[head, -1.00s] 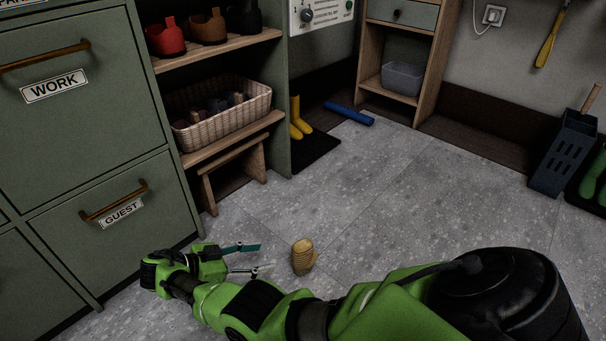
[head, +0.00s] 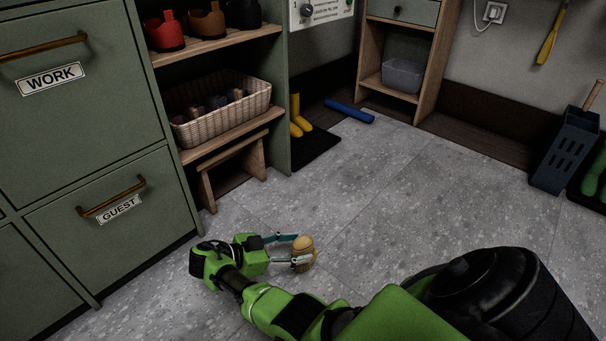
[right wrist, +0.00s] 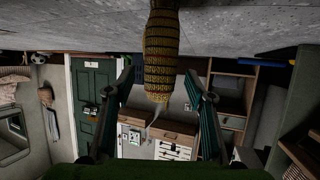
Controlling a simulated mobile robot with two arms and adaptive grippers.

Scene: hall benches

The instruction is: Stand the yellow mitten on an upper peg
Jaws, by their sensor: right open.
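The yellow mitten (head: 303,243), ribbed and yellow-brown, stands on the grey floor. My right gripper (head: 298,251) is low over the floor and open, its fingers reaching to the mitten from the left, with one fingertip passing in front of it. In the right wrist view the mitten (right wrist: 161,50) shows at the top middle, between the two spread fingers of the gripper (right wrist: 160,78), with gaps on both sides. I cannot tell whether a finger touches it. No peg can be made out. My left gripper is not in view.
Green drawers (head: 95,205) stand at the left. Beside them is a shelf with a wicker basket (head: 222,113) and a small wooden stool (head: 232,168). Yellow boots (head: 299,118) stand on a black mat (head: 314,150). A blue roll (head: 349,111) lies behind. The floor at middle right is clear.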

